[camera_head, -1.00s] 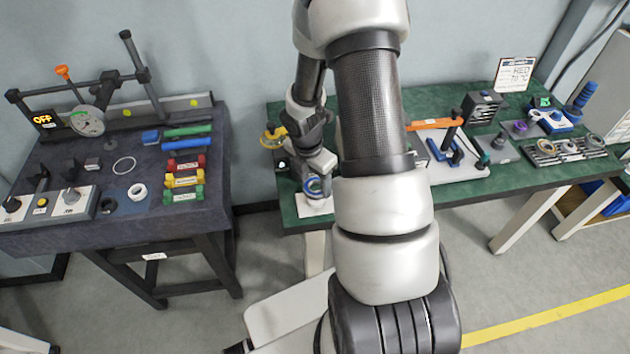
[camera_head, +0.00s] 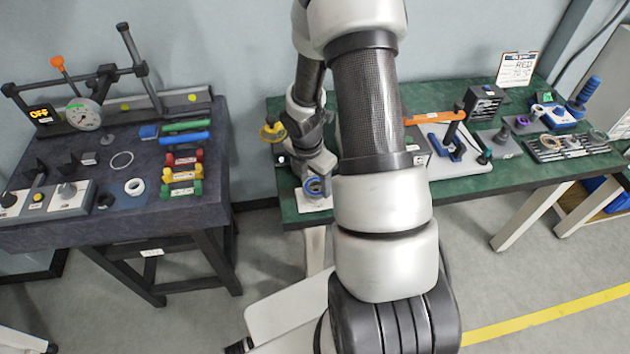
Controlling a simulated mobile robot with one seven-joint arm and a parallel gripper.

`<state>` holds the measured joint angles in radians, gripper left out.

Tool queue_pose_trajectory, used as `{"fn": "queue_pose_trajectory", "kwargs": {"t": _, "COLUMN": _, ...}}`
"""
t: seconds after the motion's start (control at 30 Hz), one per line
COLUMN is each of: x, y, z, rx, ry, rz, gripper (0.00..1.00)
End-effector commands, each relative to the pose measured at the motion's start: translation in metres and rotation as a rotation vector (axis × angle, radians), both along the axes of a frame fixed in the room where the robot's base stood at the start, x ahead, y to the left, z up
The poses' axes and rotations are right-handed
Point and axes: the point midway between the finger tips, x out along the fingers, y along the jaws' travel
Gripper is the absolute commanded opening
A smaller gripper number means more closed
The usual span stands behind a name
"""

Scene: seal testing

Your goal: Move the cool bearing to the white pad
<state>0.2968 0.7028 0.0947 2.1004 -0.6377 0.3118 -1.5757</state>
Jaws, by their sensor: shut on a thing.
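My gripper (camera_head: 316,182) is at the front left of the green table, left of my forearm. It is shut on a small ring-shaped part with a blue face (camera_head: 313,188), which I take to be the bearing. My gripper partly covers it. A white pad (camera_head: 326,204) lies on the green mat right below the part, mostly hidden by it and my gripper. I cannot tell whether the part touches the pad or hangs just above it.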

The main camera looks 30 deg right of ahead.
Motion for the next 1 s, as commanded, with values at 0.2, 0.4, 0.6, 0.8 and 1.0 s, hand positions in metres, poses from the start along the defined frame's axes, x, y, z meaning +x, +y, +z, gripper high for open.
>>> {"fn": "queue_pose_trajectory", "kwargs": {"t": 0.2, "x": 0.000, "y": 0.000, "z": -0.003, "rx": 0.000, "ry": 0.000, "rz": 0.000, "gripper": 0.23}}
{"fn": "queue_pose_trajectory", "kwargs": {"t": 0.4, "x": 0.000, "y": 0.000, "z": -0.006, "rx": 0.000, "ry": 0.000, "rz": 0.000, "gripper": 0.23}}
{"fn": "queue_pose_trajectory", "kwargs": {"t": 0.6, "x": 0.000, "y": 0.000, "z": -0.010, "rx": 0.000, "ry": 0.000, "rz": 0.000, "gripper": 0.23}}
{"fn": "queue_pose_trajectory", "kwargs": {"t": 0.8, "x": 0.000, "y": 0.000, "z": -0.012, "rx": 0.000, "ry": 0.000, "rz": 0.000, "gripper": 0.23}}
{"fn": "queue_pose_trajectory", "kwargs": {"t": 1.0, "x": 0.000, "y": 0.000, "z": -0.012, "rx": 0.000, "ry": 0.000, "rz": 0.000, "gripper": 0.23}}
